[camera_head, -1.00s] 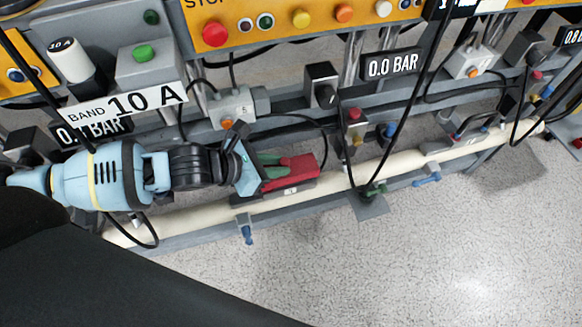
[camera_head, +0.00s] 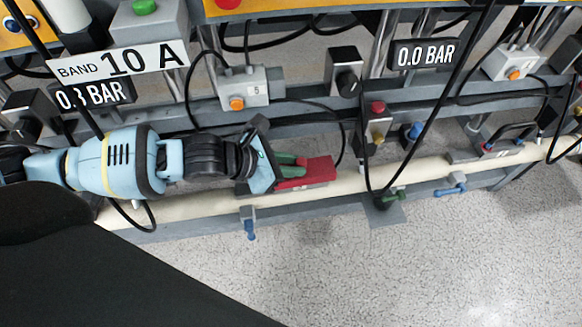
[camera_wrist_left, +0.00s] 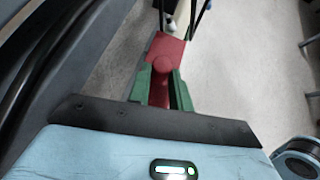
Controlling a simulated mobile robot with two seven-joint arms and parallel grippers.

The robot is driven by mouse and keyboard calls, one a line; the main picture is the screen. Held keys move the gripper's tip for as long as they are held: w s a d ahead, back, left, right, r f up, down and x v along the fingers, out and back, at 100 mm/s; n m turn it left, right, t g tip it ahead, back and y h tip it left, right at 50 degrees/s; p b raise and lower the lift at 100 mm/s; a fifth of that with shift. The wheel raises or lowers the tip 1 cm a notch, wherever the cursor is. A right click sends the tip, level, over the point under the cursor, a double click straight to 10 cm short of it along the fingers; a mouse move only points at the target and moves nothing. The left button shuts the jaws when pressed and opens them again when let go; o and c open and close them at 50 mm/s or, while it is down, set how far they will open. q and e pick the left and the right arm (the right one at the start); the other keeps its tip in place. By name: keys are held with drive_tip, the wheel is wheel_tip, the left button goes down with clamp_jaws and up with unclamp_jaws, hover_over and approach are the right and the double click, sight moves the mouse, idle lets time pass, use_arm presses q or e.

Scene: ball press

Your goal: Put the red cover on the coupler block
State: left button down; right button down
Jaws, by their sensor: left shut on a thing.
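The red cover (camera_head: 318,168) is between the green fingers of my left gripper (camera_head: 298,165), which is shut on it. In the left wrist view the red cover (camera_wrist_left: 165,52) sticks out beyond the fingertips (camera_wrist_left: 161,77), with a round red knob near their tips. In the head view the cover lies over a low grey block with a small white label (camera_head: 316,184) on the cream pipe, which seems to be the coupler block. The cover hides most of this block, and I cannot tell whether they touch. My right gripper is not in view.
The cream pipe (camera_head: 355,176) runs along the grey rail. A black cable (camera_head: 433,100) crosses in front. Speckled floor (camera_head: 350,275) is open in front.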

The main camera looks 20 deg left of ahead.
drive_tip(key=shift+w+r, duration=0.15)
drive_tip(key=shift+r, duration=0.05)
use_arm(q)
drive_tip(key=shift+f, duration=0.5)
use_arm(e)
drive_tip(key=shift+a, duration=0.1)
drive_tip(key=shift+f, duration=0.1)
use_arm(q)
drive_tip(key=c, duration=1.3)
unclamp_jaws()
drive_tip(key=shift+r, duration=0.3)
drive_tip(key=p+v, duration=0.4)
drive_tip(key=v, duration=0.8)
drive_tip(key=shift+r, duration=0.35)
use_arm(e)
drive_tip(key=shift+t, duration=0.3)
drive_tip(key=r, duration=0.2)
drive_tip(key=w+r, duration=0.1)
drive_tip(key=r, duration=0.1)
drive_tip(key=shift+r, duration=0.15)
